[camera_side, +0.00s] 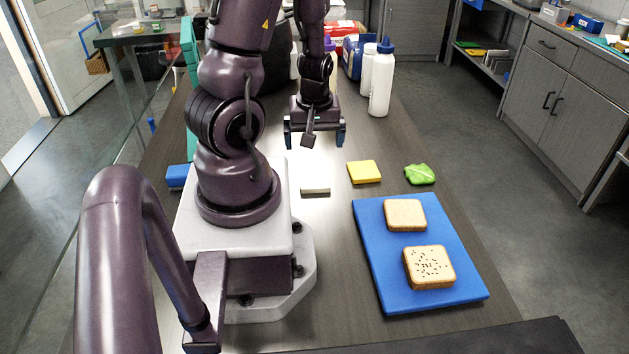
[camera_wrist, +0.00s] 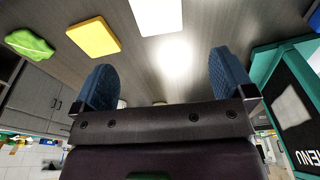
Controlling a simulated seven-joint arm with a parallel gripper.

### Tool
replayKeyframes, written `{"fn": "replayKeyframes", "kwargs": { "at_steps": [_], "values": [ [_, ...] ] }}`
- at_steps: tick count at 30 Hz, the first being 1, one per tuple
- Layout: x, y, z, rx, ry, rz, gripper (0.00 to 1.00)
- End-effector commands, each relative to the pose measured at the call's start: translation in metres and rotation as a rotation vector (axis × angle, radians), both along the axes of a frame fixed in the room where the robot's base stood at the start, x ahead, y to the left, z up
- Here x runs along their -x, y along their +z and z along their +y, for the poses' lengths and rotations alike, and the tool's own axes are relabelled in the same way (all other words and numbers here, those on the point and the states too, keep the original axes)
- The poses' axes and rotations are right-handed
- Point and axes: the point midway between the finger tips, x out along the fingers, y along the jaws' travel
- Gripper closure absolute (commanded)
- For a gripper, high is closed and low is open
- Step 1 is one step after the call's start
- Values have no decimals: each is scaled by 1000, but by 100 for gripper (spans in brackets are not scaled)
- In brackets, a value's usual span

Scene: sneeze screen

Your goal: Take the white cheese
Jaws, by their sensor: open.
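The white cheese (camera_side: 315,189) is a pale flat slab lying on the dark table, just right of my base in the side view. It also shows at the top of the wrist view (camera_wrist: 157,16), cut by the picture's edge. My gripper (camera_side: 314,143) is open and empty, above the table and farther back than the cheese. Its two blue fingers stand wide apart in the wrist view (camera_wrist: 168,85), with nothing between them. The cheese is apart from the fingers.
A yellow cheese slice (camera_side: 364,172) and a green lettuce leaf (camera_side: 420,174) lie to the right of the white cheese. A blue board (camera_side: 372,254) holds two bread slices (camera_side: 405,215), one seeded (camera_side: 429,267). White bottles (camera_side: 381,85) stand behind. A menu board (camera_wrist: 295,110) shows at right in the wrist view.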

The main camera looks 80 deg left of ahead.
Motion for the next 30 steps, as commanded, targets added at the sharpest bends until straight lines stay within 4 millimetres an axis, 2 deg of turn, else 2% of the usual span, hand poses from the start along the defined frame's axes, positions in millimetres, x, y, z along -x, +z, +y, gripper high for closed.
{"fn": "replayKeyframes", "kwargs": {
  "at_steps": [3, 9, 17, 27, 30],
  "values": [
    [2, -20, 2, 7, 3, 6, 0],
    [0, -48, 6, 6, -1, 3, 0],
    [-1, -62, 8, 5, -3, 0, 0],
    [-2, -103, 10, 6, -3, 2, 0],
    [-2, -109, 11, 5, -3, 1, 0]
  ]
}}
